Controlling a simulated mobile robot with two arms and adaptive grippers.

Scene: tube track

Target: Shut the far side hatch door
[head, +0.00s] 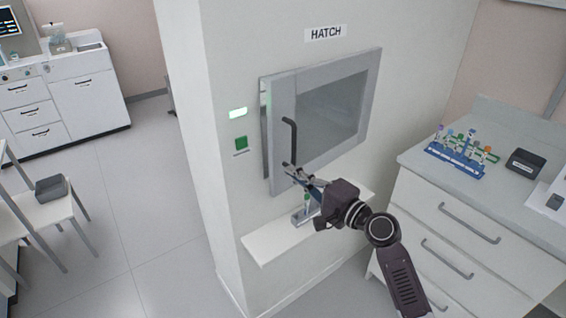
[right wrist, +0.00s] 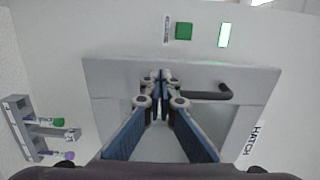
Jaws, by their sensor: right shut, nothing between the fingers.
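The hatch door (head: 285,155) is a grey framed panel with a dark window, set in the white wall block under a HATCH sign (head: 325,33). It stands slightly ajar, with a gap along its left edge. Its black handle (head: 289,140) is upright near that edge. My right gripper (head: 290,170) is shut and empty, at the door's lower left by the bottom of the handle. In the right wrist view the closed fingertips (right wrist: 161,75) are in front of the door panel (right wrist: 110,75), beside the handle (right wrist: 215,92). I cannot tell if they touch it. My left gripper is out of view.
A white shelf (head: 262,243) juts out below the door, with a small grey rack (head: 302,216) holding tubes. A lit indicator (head: 238,113) and green button (head: 241,143) are left of the door. A drawer counter with a blue tube rack (head: 455,160) stands right.

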